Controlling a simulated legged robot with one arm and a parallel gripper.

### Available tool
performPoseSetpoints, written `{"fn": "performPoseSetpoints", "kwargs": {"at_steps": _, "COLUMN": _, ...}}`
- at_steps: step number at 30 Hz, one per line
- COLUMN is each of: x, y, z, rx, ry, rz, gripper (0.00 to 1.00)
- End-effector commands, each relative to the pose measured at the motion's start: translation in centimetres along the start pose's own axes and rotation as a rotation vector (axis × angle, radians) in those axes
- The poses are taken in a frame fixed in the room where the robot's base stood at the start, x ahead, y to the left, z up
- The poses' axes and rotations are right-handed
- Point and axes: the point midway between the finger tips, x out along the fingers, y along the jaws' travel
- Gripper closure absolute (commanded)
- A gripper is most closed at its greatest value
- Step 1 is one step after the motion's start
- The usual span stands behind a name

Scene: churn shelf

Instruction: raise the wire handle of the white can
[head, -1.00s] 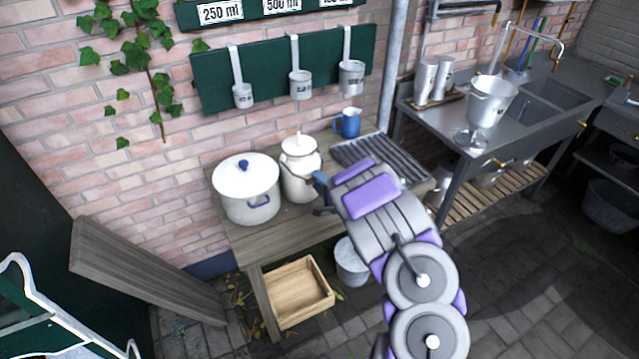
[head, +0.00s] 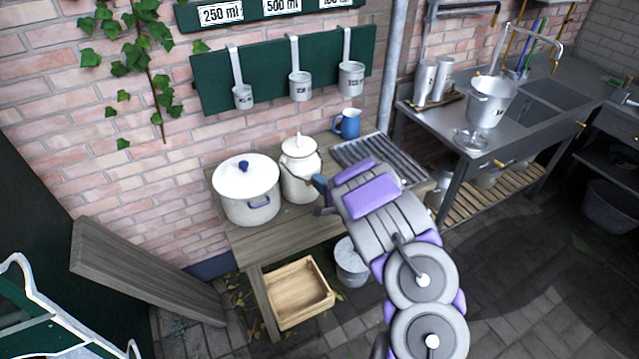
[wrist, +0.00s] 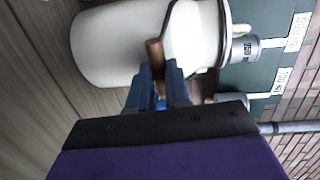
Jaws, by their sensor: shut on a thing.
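The white can (head: 299,187) stands upright on the wooden bench, its lid with a knob on top. Its wire handle (head: 289,179) hangs low across the front of the can, with a brown grip that shows in the wrist view (wrist: 154,52). My gripper (head: 318,183) is at the can's front right side, shut on the handle's grip. In the wrist view the blue fingers (wrist: 160,75) close at the brown grip, beside the can's body (wrist: 110,45). The exact contact is partly hidden by the fingers.
A white pot with a blue knob (head: 248,203) stands close left of the can. A blue mug (head: 347,123) and a grey rack (head: 372,152) are behind and right. Measuring ladles (head: 301,86) hang on the green board above. A wooden crate (head: 298,292) sits below the bench.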

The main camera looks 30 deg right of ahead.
Motion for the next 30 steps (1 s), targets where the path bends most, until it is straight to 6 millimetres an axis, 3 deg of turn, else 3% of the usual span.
{"fn": "performPoseSetpoints", "kwargs": {"at_steps": 19, "x": -0.5, "y": -0.8, "z": 0.1, "rx": 0.004, "ry": 0.000, "rz": 0.059, "gripper": 1.00}}
{"fn": "performPoseSetpoints", "kwargs": {"at_steps": 30, "x": -1.0, "y": -2.5, "z": 0.1, "rx": 0.004, "ry": 0.001, "rz": 0.161, "gripper": 1.00}}
